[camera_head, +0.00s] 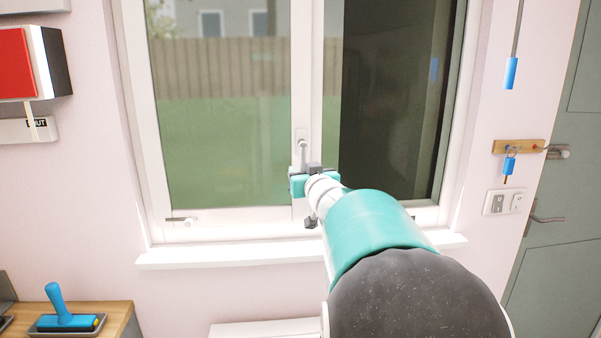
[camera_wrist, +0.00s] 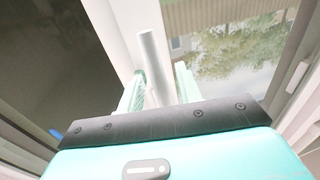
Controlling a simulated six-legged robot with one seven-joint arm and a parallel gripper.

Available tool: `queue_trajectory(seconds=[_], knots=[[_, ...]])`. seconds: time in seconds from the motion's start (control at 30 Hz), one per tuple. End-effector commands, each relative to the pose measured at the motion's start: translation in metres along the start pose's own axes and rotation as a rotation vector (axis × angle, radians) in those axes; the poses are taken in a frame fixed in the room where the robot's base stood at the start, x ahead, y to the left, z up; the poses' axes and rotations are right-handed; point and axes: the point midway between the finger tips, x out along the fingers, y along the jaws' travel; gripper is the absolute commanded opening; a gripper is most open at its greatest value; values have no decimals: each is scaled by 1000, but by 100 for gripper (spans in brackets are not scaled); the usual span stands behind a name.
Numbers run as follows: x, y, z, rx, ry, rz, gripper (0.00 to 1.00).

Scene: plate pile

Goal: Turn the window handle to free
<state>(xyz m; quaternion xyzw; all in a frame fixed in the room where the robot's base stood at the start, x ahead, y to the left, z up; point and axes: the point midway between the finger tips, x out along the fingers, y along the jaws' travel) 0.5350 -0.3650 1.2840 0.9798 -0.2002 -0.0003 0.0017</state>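The window handle (camera_head: 302,146) is a grey lever on the white middle frame of the window (camera_head: 306,70). Its upper part shows in the head view and points down toward my gripper (camera_head: 304,178), which hides its lower part. In the wrist view the handle (camera_wrist: 154,62) is a pale grey bar standing between the two teal fingers of my gripper (camera_wrist: 159,84). The fingers are apart, with a visible gap to the bar on the right side. Contact on the left side cannot be told.
A white sill (camera_head: 220,255) runs below the window. A small stay (camera_head: 180,220) sits at the lower left frame. A wooden key rack (camera_head: 515,146), a switch plate (camera_head: 505,201) and a grey door (camera_head: 555,240) are at right.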

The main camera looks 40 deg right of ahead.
Motion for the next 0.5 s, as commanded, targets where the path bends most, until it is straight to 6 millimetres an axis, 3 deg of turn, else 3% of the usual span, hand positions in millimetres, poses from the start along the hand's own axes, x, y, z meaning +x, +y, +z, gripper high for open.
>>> queue_trajectory(seconds=[0.27, 0.43, 0.5], knots=[[1, 0, 0, 0, 0, 0, 33], [1, 0, 0, 0, 0, 1, 0], [1, 0, 0, 0, 0, 1, 0]])
